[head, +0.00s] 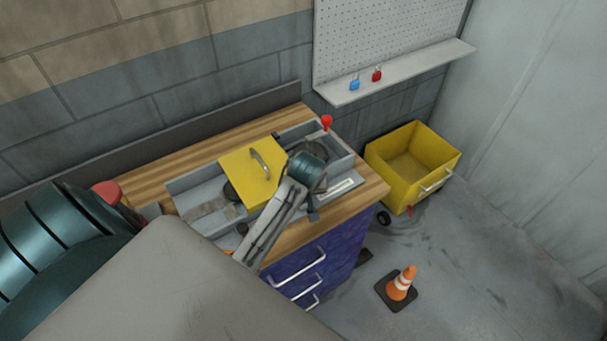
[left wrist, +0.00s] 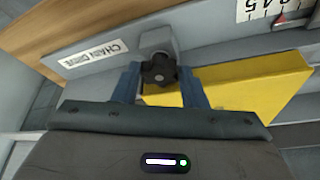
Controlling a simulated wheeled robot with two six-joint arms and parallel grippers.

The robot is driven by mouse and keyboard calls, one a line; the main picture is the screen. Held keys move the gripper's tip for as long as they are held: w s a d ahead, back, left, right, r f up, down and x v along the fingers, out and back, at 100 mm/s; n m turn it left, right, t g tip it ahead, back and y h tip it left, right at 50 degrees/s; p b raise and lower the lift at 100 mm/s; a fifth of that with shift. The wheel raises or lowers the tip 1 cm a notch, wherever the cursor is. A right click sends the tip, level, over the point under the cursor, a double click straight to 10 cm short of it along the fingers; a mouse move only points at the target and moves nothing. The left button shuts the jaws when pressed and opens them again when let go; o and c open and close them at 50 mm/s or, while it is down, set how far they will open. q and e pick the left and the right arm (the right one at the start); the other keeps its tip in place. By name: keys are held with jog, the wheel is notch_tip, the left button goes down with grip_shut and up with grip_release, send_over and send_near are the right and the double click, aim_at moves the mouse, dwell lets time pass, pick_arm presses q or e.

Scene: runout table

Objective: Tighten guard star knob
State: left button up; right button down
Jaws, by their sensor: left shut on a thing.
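The black star knob (left wrist: 159,72) sits on a grey block beside the yellow guard in the left wrist view. My left gripper (left wrist: 160,80) has its two blue fingers on either side of the knob and is shut on it. The yellow guard (head: 240,172) with its metal handle stands on the grey machine bed in the head view; its yellow side also shows in the left wrist view (left wrist: 255,88). In the head view my left arm covers the knob. My right gripper is not in view.
The grey machine bed (head: 180,184) lies on a wooden bench top (head: 374,187) with blue drawers. A red knob (head: 327,121) stands at its far end. A yellow bin (head: 436,157) and an orange cone (head: 402,284) stand on the floor. A "CHAIN DRIVE" label (left wrist: 92,55) is near the knob.

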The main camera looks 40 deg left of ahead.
pick_arm(q)
jog(key=shift+m, duration=0.3)
jog(key=shift+r, duration=0.1)
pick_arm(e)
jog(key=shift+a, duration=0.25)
pick_arm(q)
jog(key=o, duration=1)
jog(key=shift+a, duration=0.1)
jog(key=shift+c, duration=0.2)
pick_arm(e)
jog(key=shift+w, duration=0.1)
